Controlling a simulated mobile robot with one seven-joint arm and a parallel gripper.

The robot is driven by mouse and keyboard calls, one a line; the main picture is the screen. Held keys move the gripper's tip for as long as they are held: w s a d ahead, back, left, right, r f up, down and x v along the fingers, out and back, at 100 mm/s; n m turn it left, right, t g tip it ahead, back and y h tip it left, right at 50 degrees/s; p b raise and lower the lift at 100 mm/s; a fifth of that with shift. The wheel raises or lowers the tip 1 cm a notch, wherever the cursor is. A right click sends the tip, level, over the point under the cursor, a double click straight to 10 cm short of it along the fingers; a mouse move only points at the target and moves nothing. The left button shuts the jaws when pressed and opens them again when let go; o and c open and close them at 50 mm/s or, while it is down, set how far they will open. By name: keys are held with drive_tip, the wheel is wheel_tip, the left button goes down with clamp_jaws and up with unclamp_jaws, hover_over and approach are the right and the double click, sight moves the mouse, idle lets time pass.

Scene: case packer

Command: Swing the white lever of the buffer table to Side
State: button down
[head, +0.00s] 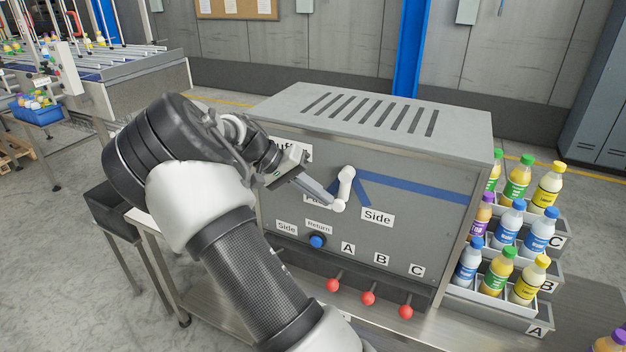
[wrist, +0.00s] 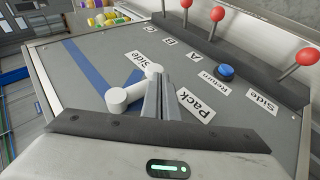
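The buffer table's white lever (head: 343,188) is on the front panel of the grey box. Its upper round end is where blue stripes meet. Its lower end hangs between the Pack label (head: 312,199) and the Side label (head: 377,217), closer to Pack. My gripper (head: 334,206) is beside the lower end, on the Pack side. In the wrist view the lever (wrist: 132,86) lies left of my gripper (wrist: 158,77), whose fingers look closed together with nothing seen between them. The fingertips appear to meet or nearly meet the lever's lower end; I cannot tell whether they touch.
A blue button (head: 317,241) is below the lever, under the Return label. Red-knobbed levers (head: 368,298) stick out along the panel's lower edge. Bottles in grey bins (head: 490,304) stand to the right. The panel right of the lever is clear.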

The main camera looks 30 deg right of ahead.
sight(334, 206)
drive_tip(key=shift+s+d+f+n+g+h, duration=0.2)
drive_tip(key=shift+s+d+f+g+h, duration=0.15)
drive_tip(key=shift+g+h, duration=0.25)
drive_tip(key=shift+s+d+f+n+g+h, duration=0.2)
drive_tip(key=shift+s+f+g+h, duration=0.2)
drive_tip(key=shift+g+h, duration=0.2)
drive_tip(key=shift+s+d+f+n+g+h+b, duration=0.1)
drive_tip(key=shift+s+d+n+g+h+b, duration=0.15)
drive_tip(key=shift+g+h+b, duration=0.3)
drive_tip(key=shift+s+d+f+n+g+h+b, duration=0.15)
drive_tip(key=shift+s+d+g+h+b, duration=0.15)
drive_tip(key=shift+h, duration=0.35)
drive_tip(key=shift+s+r, duration=0.1)
